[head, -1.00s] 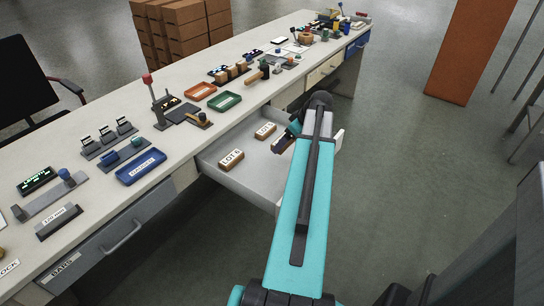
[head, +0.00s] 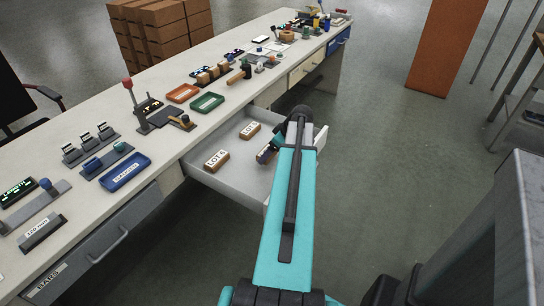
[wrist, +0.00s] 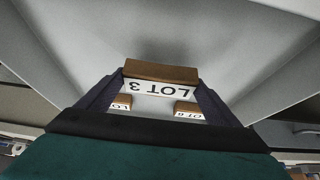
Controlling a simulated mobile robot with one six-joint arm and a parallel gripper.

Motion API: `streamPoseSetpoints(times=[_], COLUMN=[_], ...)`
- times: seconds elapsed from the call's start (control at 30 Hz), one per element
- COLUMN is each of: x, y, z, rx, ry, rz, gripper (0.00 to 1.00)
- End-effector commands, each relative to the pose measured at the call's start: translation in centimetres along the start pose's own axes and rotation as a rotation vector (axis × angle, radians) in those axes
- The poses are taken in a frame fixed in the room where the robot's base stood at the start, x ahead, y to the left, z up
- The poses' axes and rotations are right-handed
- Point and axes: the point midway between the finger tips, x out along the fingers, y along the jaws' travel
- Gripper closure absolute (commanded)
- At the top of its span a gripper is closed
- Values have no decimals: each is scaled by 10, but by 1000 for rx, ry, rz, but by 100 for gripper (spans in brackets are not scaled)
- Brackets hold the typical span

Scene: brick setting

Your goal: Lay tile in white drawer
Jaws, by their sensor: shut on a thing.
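The white drawer (head: 222,191) is pulled open from the bench in the head view. Two brown tiles with white labels lie on its floor, one reading LOT 6 (head: 216,161) and one (head: 250,130) farther back. My gripper (head: 268,153) is over the drawer's right part. In the wrist view it is shut on a brown tile marked LOT 3 (wrist: 160,72), between its two dark fingers. The two other tiles show beyond it, small, at left (wrist: 122,102) and right (wrist: 188,110). Whether the held tile touches the drawer floor I cannot tell.
The bench top holds a blue tray (head: 125,173), a green tray (head: 207,103), an orange tray (head: 182,93) and a red-knobbed lever (head: 130,90). A closed grey drawer (head: 85,262) is at the lower left. Floor at right is open, with a grey machine (head: 510,230) nearby.

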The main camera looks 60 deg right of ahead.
Motion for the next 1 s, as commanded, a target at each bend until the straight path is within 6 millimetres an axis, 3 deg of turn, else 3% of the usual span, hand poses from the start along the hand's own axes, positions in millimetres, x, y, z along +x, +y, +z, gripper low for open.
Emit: streamPoseSetpoints(times=[0.43,0.93,0.97,1.0], x=[30,35,35,34], y=[0,0,0,0], z=[18,20,20,20], rx=[1,0,0,0], ry=[0,0,0,0], rz=[0,0,0,0], gripper=[40,40,9,3])
